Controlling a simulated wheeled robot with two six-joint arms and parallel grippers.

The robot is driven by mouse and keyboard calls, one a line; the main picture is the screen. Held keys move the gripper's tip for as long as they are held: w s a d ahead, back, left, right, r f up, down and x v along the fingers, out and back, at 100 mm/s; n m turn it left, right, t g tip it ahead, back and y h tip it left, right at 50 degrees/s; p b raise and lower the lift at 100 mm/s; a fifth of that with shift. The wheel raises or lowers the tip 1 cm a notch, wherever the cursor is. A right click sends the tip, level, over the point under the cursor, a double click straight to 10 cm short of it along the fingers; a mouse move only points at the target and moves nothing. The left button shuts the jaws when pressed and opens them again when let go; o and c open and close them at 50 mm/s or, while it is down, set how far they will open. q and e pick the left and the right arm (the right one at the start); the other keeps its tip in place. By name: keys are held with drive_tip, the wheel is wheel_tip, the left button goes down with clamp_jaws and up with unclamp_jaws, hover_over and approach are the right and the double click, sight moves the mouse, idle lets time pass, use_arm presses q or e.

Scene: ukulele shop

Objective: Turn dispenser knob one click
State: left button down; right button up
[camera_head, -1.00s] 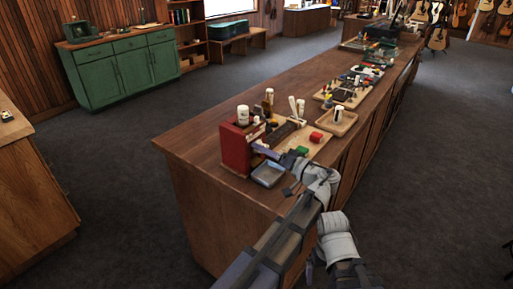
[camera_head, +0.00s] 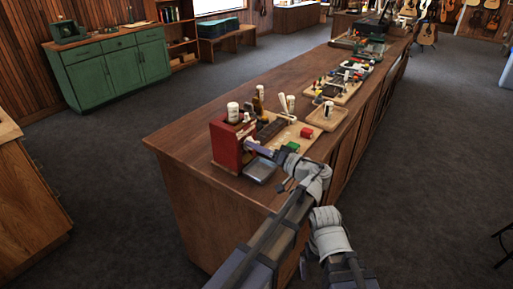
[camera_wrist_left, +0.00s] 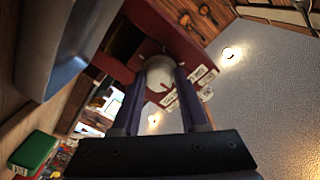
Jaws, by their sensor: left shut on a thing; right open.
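The red dispenser (camera_head: 226,148) stands upright near the front end of the long wooden counter (camera_head: 185,150). Its pale round knob (camera_wrist_left: 160,76) shows in the left wrist view, with a small dark mark on its face. My left gripper (camera_head: 254,148) reaches the dispenser's right side. In the left wrist view, the two purple-grey fingers of my left gripper (camera_wrist_left: 157,82) are on either side of the knob and shut on it. In the head view the knob is too small to make out behind the fingers. My right arm shows at the bottom, but its gripper is not visible.
A grey tray (camera_head: 260,170) sits just below my left gripper, close to the dispenser. A green block (camera_head: 293,146) and a red block (camera_head: 306,133) lie on a wooden board nearby. White-capped bottles stand behind. The counter left of the dispenser is bare.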

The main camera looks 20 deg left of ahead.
use_arm(q)
drive_tip(key=shift+m, duration=0.3)
drive_tip(key=m+p, duration=0.1)
drive_tip(key=m, duration=0.9)
drive_tip(key=shift+w+a+r+m, duration=0.1)
drive_tip(key=shift+m, duration=0.3)
drive_tip(key=shift+g, duration=0.4)
drive_tip(key=c, duration=0.8)
unclamp_jaws()
drive_tip(key=o, duration=0.4)
drive_tip(key=shift+a, duration=0.1)
drive_tip(key=shift+c, duration=0.2)
